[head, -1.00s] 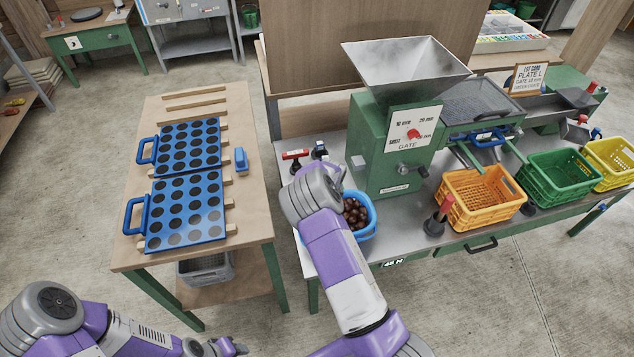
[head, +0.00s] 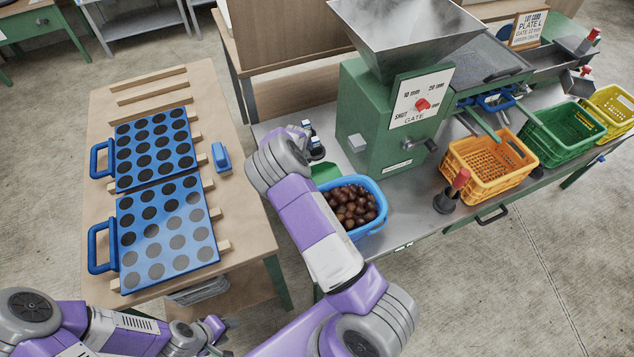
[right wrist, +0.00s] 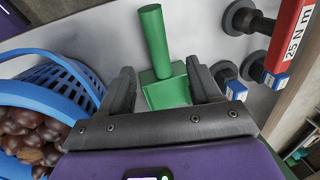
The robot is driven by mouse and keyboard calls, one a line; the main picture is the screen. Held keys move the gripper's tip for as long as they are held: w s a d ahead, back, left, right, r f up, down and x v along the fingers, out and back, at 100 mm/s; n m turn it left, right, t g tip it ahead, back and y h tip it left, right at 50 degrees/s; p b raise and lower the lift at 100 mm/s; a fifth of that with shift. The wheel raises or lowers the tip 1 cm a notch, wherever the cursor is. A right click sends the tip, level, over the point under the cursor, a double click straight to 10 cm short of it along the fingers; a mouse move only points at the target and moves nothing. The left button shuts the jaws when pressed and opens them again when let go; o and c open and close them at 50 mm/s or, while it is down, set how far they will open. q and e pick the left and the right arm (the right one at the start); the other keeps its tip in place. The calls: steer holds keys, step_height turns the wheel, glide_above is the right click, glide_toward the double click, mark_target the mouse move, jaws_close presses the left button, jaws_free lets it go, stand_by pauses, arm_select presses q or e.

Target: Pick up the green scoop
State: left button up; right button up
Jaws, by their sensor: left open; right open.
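The green scoop (right wrist: 166,85) lies on the grey bench top in the right wrist view, its round handle pointing away from my right gripper (right wrist: 160,82). The gripper is open, with one finger on each side of the scoop's near part; I cannot tell whether they touch it. In the head view only a green piece of the scoop (head: 325,172) shows beside the blue basket, and my right arm hides most of the gripper. My left gripper (head: 222,338) is open and empty at the bottom left, near the wooden table's front.
The blue basket of chestnuts (head: 373,229) stands close beside the scoop; it also shows in the right wrist view (right wrist: 62,85). The green machine (head: 360,125) rises behind.

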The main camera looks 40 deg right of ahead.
step_height(320, 180, down, 3)
steer(key=shift+r+b, duration=0.1)
steer(key=shift+b, duration=0.7)
steer(key=f+b, duration=0.1)
steer(key=f, duration=0.1)
steer(key=w+d+f+b, duration=0.1)
steer(key=f, duration=0.1)
steer(key=f+b, duration=0.1)
steer(key=f, duration=0.1)
steer(key=shift+w+d+f, duration=0.15)
steer(key=shift+f, duration=0.25)
jaws_close()
